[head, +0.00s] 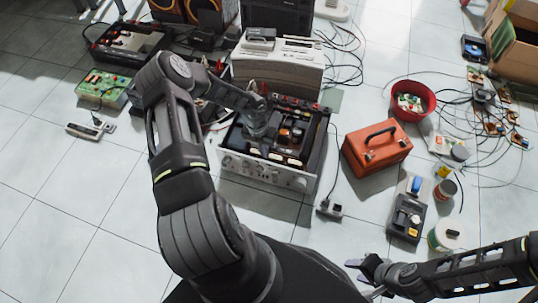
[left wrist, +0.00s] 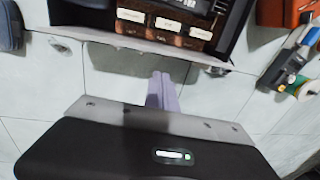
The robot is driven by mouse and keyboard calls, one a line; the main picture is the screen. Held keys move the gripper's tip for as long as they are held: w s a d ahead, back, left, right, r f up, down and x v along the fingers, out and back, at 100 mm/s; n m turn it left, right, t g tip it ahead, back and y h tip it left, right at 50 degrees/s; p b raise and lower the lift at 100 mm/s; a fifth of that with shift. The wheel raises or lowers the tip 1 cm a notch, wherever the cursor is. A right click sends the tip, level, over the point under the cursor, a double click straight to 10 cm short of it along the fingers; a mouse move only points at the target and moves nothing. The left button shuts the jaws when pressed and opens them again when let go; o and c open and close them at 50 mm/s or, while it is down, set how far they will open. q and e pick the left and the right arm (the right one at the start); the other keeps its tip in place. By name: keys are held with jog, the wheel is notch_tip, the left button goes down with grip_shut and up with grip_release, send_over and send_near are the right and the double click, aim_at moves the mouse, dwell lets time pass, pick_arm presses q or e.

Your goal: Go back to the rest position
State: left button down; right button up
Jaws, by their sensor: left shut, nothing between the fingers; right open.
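The open hi-fi unit (head: 262,172) sits on the floor with its silver front panel toward me and its inside parts exposed. My left arm bends over it, and its wrist end hangs above the unit; the fingertips are hard to make out in the head view. In the left wrist view my left gripper (left wrist: 162,92) is shut and empty, its pale purple fingers together against the floor tiles, with the hi-fi's front edge (left wrist: 120,40) above them. My right gripper (head: 357,272) is open and empty over the floor at the lower right of the head view.
An orange toolbox (head: 376,146) stands right of the hi-fi, with a red bucket (head: 412,101) behind it. A beige device (head: 277,68) stands behind. Cables, small parts and a cardboard box (head: 515,50) lie at right. A green circuit board (head: 101,88) lies left. The lower-left floor is clear.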

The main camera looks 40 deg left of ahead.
pick_arm(q)
jog(key=shift+r, duration=0.1)
dwell(0.6)
jog(key=s+d+m+t, duration=0.1)
jog(key=s+d+m, duration=0.2)
jog(key=d+m, duration=0.7)
jog(key=s+d+m+t, duration=0.1)
jog(key=s+d+m, duration=0.2)
jog(key=d+m, duration=0.75)
jog(key=s+d+r+m+g+h, duration=0.1)
jog(key=s+d+r+m, duration=0.2)
jog(key=s+d+m, duration=0.45)
jog(key=s+d+r+m+g+h, duration=0.1)
jog(key=s+d+r+m+h, duration=0.3)
jog(key=m, duration=0.6)
notch_tip(320, 180, up, 20)
jog(key=y+p, duration=0.2)
jog(key=p, duration=1.9)
jog(key=shift+d, duration=0.1)
